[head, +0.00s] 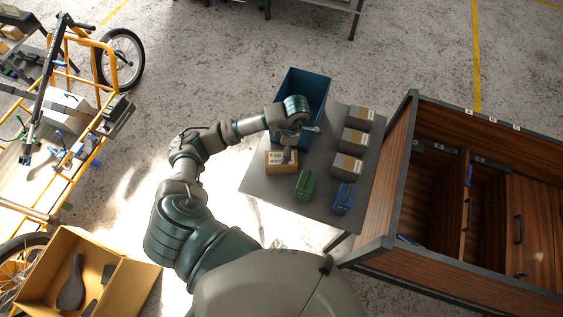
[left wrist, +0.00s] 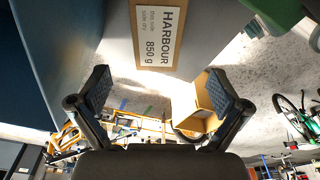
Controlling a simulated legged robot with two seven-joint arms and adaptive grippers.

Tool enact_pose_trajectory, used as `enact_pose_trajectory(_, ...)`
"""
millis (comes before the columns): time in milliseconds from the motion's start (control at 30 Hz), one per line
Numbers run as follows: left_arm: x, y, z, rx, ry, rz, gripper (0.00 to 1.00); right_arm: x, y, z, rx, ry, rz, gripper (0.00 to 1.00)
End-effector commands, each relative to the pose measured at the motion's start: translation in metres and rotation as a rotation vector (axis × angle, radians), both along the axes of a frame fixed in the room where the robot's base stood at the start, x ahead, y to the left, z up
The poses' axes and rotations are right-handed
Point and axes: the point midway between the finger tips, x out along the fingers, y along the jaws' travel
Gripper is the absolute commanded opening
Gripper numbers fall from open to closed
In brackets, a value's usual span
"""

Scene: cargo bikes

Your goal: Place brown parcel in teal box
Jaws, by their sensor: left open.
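The brown parcel (head: 276,166) sits on the grey table, near its left edge. In the left wrist view the parcel (left wrist: 124,40) shows a white label reading HARBOUR, 850 g. It lies ahead of the fingers, in line with the gap between them. My left gripper (head: 290,140) is above the parcel's far side, partly over it. Its two fingers are spread apart with nothing between them in the left wrist view (left wrist: 158,98). The teal box (head: 317,84) is an open-topped bin at the table's far end, partly hidden by my arm. My right gripper is not in view.
Several other items stand on the table (head: 268,188): three taped parcels (head: 354,141) along the right, a green item (head: 305,184) and a blue item (head: 343,198) at the front. A wooden cabinet (head: 400,130) is close on the right. A yellow cargo bike (head: 103,62) stands left.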

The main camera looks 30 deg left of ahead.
Motion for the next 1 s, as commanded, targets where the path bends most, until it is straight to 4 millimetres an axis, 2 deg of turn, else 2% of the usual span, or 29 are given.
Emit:
enact_pose_trajectory(100, -0.003, 0.003, -0.023, 0.0, 0.002, 0.0, 1.0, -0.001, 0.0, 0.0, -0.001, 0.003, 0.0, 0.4)
enact_pose_trajectory(367, -0.003, 0.007, -0.046, -0.002, 0.001, 0.0, 1.0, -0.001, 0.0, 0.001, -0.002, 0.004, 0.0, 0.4)
enact_pose_trajectory(633, -0.002, 0.012, -0.086, -0.003, 0.002, 0.0, 1.0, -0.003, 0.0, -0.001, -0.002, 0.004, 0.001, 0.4)
enact_pose_trajectory(933, -0.002, 0.013, -0.093, -0.002, -0.002, -0.001, 1.0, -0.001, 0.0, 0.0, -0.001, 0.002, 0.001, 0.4)
enact_pose_trajectory(967, -0.002, 0.013, -0.093, -0.002, -0.002, -0.001, 0.97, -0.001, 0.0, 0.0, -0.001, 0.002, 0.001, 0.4)
enact_pose_trajectory(1000, -0.002, 0.013, -0.093, -0.002, -0.002, -0.001, 0.88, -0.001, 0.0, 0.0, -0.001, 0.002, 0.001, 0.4)
